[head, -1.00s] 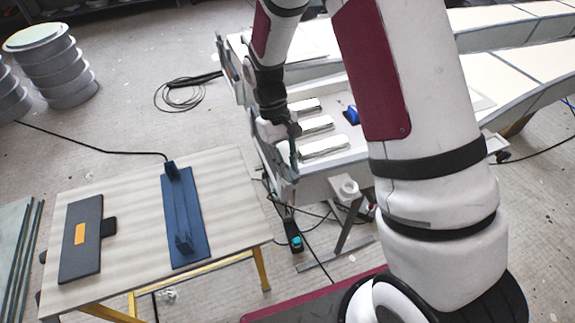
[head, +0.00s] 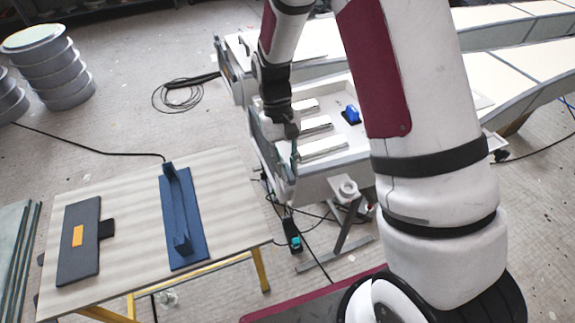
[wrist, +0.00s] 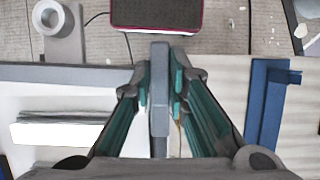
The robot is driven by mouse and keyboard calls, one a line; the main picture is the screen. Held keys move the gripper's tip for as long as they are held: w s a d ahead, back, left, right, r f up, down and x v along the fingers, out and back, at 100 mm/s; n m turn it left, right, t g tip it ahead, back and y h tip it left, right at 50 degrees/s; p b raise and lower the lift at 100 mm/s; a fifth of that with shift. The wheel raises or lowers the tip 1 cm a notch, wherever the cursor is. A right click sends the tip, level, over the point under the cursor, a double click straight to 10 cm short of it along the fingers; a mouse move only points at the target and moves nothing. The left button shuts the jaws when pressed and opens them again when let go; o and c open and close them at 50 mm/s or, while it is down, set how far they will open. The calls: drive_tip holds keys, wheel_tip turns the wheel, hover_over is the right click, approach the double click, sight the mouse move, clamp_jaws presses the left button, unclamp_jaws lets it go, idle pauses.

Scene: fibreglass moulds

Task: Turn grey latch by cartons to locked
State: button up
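The grey latch (wrist: 160,90) shows in the wrist view as an upright bar between my fingers. My gripper (wrist: 161,80) has its two teal-padded fingers closed in on both sides of this bar. In the head view my gripper (head: 287,140) is at the near left end of the white mould (head: 330,165), by the pale cartons (head: 323,147). There my wrist and fingers hide most of the latch. One carton also shows at the left of the wrist view (wrist: 62,130). The latch's locked mark cannot be made out.
A table (head: 225,190) at the left bears a blue bracket (head: 182,215) and a dark panel (head: 80,240). A blue object (head: 351,116) sits beside the cartons. Cables lie on the floor under the mould. A stack of round drums (head: 55,65) stands at the back left.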

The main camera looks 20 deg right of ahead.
drive_tip(key=o, duration=0.4)
drive_tip(key=shift+r, duration=0.1)
drive_tip(key=shift+v, duration=5.9)
drive_tip(key=s+d+r+t, duration=0.1)
drive_tip(key=s+r+t, duration=0.2)
drive_tip(key=s+r, duration=0.3)
drive_tip(key=s+d+r+t, duration=0.1)
drive_tip(key=s+r+t, duration=0.15)
drive_tip(key=r, duration=0.55)
drive_tip(key=s+r+t, duration=0.1)
drive_tip(key=s, duration=0.3)
drive_tip(key=s+d+r+t, duration=0.1)
drive_tip(key=s+t, duration=0.1)
drive_tip(key=s, duration=0.2)
drive_tip(key=s+r+t, duration=0.1)
drive_tip(key=s, duration=0.3)
drive_tip(key=shift+s+d+r+m+t, duration=0.3)
drive_tip(key=shift+d+r+t, duration=0.05)
